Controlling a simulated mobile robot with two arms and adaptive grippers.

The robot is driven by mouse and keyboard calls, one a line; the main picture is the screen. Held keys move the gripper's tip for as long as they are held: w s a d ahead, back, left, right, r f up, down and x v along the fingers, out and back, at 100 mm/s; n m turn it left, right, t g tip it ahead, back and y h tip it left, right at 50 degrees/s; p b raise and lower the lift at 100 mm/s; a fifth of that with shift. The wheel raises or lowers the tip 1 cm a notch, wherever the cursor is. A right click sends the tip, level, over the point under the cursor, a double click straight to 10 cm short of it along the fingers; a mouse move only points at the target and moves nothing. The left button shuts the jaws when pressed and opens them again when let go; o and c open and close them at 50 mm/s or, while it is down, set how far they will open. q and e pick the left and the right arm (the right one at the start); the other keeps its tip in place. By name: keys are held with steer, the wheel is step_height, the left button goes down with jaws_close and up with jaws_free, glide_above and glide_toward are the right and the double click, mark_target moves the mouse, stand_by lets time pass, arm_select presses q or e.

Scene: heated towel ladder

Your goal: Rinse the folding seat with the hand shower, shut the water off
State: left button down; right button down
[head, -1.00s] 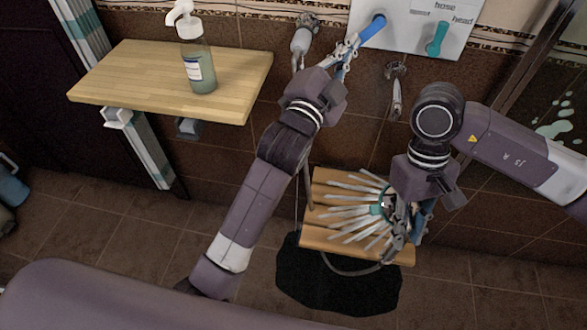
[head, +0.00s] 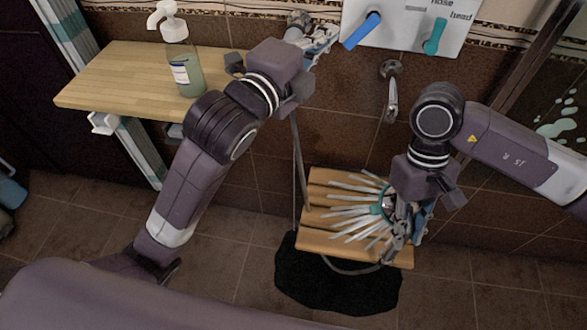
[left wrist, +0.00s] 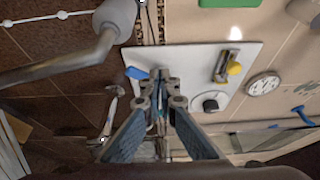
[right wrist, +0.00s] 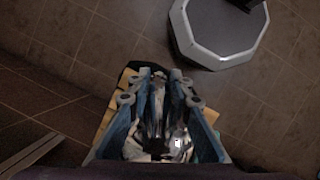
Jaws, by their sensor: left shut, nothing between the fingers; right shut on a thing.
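The wooden slatted folding seat (head: 318,218) is folded down at the wall's foot. My right gripper (head: 402,225) is shut on the hand shower (head: 386,206) at the seat's right side. Pale streaks of water fan out from its head leftward over the slats. In the right wrist view, a shiny part (right wrist: 178,142) shows between the right fingers (right wrist: 158,85). The white panel (head: 405,20) carries a blue lever (head: 361,31), slanting down-left, and a teal lever (head: 435,37), slanting slightly. My left gripper (head: 322,42) is shut and empty, just left of the blue lever, apart from it.
A wooden shelf (head: 110,85) with a soap pump bottle (head: 186,72) is at the left, close to my left arm. A chrome wall fitting (head: 391,90) sits below the panel. A hose (head: 298,160) hangs beside the seat. A dark patch (head: 300,285) lies on the floor underneath.

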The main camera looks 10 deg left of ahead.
arm_select(q)
steer(key=s+a+f+n+g+y, duration=0.1)
steer(key=a+f+n+g, duration=0.15)
steer(key=f, duration=0.85)
steer(key=s+a+f+n+g+y, duration=0.15)
steer(key=f+n, duration=0.25)
steer(key=f, duration=0.8)
steer(key=s+a+f+n+g+y, duration=0.1)
steer(key=s+f+n+g, duration=0.15)
steer(key=f, duration=0.85)
steer(key=s, duration=0.7)
steer(key=shift+s+f+n, duration=0.15)
steer(key=shift+f+n, duration=0.15)
steer(key=shift+f, duration=0.05)
steer(key=c, duration=2.7)
jaws_free()
